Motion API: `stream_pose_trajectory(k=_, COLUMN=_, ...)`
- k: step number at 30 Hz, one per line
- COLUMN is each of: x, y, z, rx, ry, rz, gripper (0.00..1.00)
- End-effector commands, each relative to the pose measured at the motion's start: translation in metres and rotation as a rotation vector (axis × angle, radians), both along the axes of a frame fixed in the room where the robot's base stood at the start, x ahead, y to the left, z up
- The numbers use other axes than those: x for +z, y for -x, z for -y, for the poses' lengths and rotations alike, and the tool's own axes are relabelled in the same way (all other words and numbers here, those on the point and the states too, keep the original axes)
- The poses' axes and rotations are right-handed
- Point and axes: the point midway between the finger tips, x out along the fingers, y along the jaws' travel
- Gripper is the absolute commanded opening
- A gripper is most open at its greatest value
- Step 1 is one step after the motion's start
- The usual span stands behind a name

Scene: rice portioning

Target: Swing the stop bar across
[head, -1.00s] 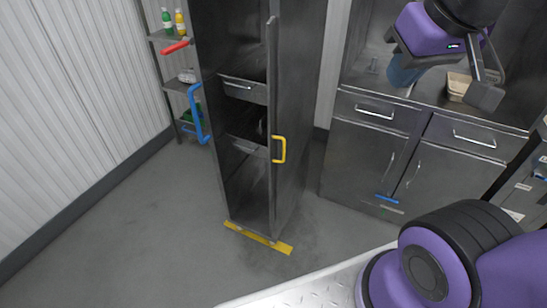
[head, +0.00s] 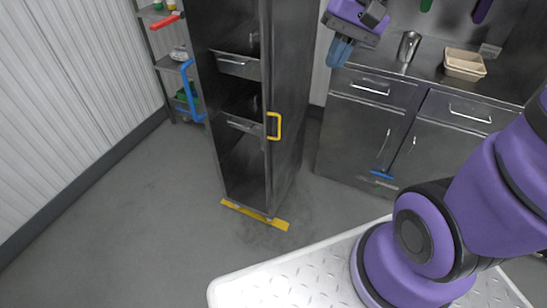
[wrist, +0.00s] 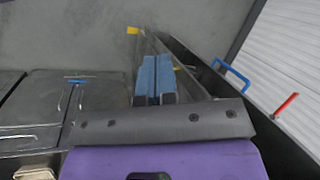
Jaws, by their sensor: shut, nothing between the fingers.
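A red bar (head: 168,20) sticks out to the left from the upper left side of a tall, dark steel cabinet (head: 291,70); it may be the stop bar, but I cannot be sure. It also shows at the right of the wrist view (wrist: 287,103). A blue handle (head: 188,92) is below it on the same side. My gripper (head: 341,52) has blue fingers, shut and empty, in the air right of the cabinet and well away from the red bar. The fingers (wrist: 155,80) point towards the cabinet and floor in the wrist view.
The cabinet front is open, with drawers inside and a yellow handle (head: 274,126) on its right edge. A yellow strip (head: 254,214) lies at its foot. A counter at the right holds a metal cup (head: 409,46) and a beige tray (head: 464,65). The left floor is clear.

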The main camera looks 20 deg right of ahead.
Motion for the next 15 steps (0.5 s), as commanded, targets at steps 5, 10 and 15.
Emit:
stream_pose_trajectory(k=5, x=-0.022, y=-0.025, z=0.000, rx=-0.060, ry=-0.097, rz=-0.107, gripper=0.00)
stream_pose_trajectory(k=10, x=-0.044, y=-0.047, z=0.000, rx=-0.121, ry=-0.192, rz=-0.199, gripper=0.00)
stream_pose_trajectory(k=15, x=-0.068, y=-0.069, z=0.001, rx=-0.187, ry=-0.287, rz=-0.287, gripper=0.00)
